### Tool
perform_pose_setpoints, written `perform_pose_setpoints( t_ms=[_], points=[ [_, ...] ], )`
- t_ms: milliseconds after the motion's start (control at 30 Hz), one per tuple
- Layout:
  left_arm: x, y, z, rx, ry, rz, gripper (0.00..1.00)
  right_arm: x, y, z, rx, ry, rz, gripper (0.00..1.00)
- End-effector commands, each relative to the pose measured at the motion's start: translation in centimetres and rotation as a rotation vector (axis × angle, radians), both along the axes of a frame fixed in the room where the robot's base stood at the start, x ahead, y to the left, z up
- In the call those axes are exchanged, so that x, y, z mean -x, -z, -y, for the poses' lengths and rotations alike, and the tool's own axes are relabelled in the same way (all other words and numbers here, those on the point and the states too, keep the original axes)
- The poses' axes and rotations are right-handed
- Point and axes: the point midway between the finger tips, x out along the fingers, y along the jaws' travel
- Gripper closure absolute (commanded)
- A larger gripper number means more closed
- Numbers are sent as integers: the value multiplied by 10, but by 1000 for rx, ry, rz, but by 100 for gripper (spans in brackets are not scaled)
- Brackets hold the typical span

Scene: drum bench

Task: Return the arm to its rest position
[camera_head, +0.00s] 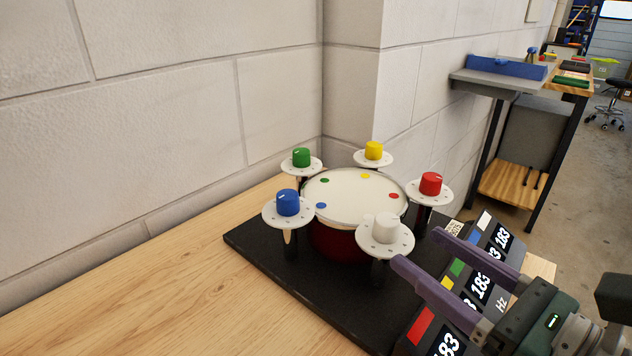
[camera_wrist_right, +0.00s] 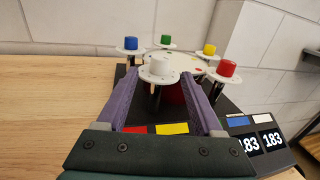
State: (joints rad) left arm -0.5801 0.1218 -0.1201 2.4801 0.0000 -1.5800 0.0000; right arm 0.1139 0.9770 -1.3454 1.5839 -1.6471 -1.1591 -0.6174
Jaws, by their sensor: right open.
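My right gripper (camera_head: 418,250) comes in from the lower right in the head view. Its two purple fingers are spread apart with nothing between them. It hovers over the display panel (camera_head: 445,312), just to the right of the white knob (camera_head: 387,226). In the right wrist view the open fingers (camera_wrist_right: 160,100) point toward the drum, with the white knob beyond their tips. The red drum with a white top (camera_head: 352,188) stands on a black base (camera_head: 262,253). Part of the panel is hidden behind the fingers. My left gripper does not show.
Around the drum stand a blue knob (camera_head: 288,202), a green knob (camera_head: 302,157), a yellow knob (camera_head: 374,150) and a red knob (camera_head: 431,183) on round white discs. The wooden table (camera_head: 150,300) is clear at left. A wall (camera_head: 180,100) rises behind.

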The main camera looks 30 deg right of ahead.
Motion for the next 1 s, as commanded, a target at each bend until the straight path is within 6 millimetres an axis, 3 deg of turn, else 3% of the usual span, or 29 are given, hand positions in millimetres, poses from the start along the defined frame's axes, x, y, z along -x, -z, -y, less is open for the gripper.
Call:
perform_pose_setpoints(
  t_ms=[367, 467, 567, 667, 800, 1000],
  points=[
    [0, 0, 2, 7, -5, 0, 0, -1, 0, 0, -2, 1, 1, 32],
    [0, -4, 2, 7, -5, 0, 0, -3, -7, -3, -75, 44, -5, 32],
    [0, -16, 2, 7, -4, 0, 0, -8, -23, -6, -324, 192, -33, 32],
    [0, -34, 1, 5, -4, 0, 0, -5, -36, -4, -761, 473, -95, 32],
    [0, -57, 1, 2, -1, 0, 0, 30, -33, -6, -1428, 952, -209, 32],
    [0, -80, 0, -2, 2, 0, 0, 89, -36, -34, -2084, 1485, -307, 32]
  ],
)
